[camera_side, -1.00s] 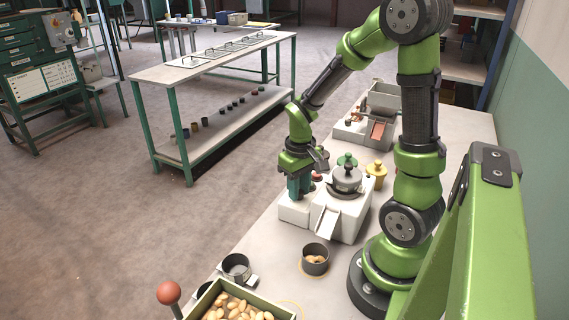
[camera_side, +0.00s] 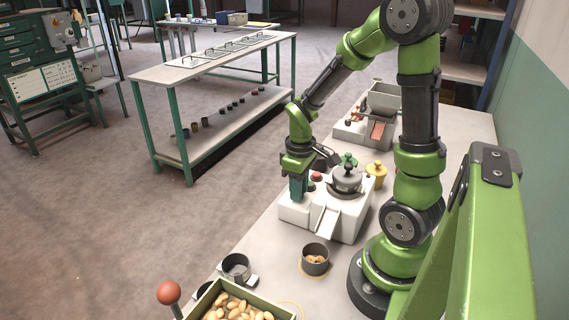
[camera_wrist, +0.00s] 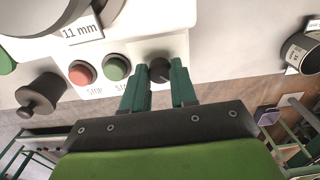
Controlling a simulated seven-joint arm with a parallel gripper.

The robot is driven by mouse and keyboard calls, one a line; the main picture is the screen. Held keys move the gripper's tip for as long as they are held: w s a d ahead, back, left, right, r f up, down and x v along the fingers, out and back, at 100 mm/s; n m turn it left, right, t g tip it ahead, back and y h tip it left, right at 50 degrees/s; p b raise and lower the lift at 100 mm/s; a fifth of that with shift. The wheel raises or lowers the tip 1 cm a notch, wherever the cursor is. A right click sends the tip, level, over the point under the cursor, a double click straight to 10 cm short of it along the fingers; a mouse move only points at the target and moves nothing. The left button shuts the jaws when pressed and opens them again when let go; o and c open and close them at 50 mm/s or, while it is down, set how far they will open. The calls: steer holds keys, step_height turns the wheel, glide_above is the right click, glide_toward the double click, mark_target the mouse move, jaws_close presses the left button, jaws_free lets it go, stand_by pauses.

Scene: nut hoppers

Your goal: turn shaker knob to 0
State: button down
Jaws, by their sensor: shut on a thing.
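The shaker (camera_side: 345,222) is a white machine with a round grey lidded pan (camera_side: 346,180) and a front chute. Its panel shows in the wrist view with a red STOP button (camera_wrist: 82,73), a green button (camera_wrist: 116,67) and, at the right end, a dark round knob (camera_wrist: 159,70). My gripper (camera_wrist: 160,82) points at the panel with its two green fingers on either side of the knob, shut on it. In the side view my gripper (camera_side: 299,190) is low at the shaker's left end and hides the knob. The knob's scale and pointer cannot be read.
A dark cup with nuts (camera_side: 315,260) stands in front of the shaker. A yellow knobbed part (camera_side: 376,172) is to its right, and a grey hopper machine (camera_side: 382,105) behind. A green-edged nut tray (camera_side: 272,306) is at the bottom.

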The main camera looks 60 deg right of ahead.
steer(key=c, duration=0.9)
jaws_free()
step_height(320, 180, up, 17)
steer(key=shift+f, duration=0.1)
steer(key=s+a+m+t, duration=0.1)
steer(key=a+t, duration=0.1)
steer(key=a, duration=0.2)
steer(key=a+m+t+y, duration=0.1)
steer(key=a+t, duration=0.1)
steer(key=a, duration=0.3)
steer(key=s+a+r+m+t+y, duration=0.1)
steer(key=a+m+t, duration=0.1)
steer(key=a, duration=0.3)
steer(key=shift+s+a+t, duration=0.25)
steer(key=shift+s+t, duration=0.05)
steer(key=shift+t, duration=0.3)
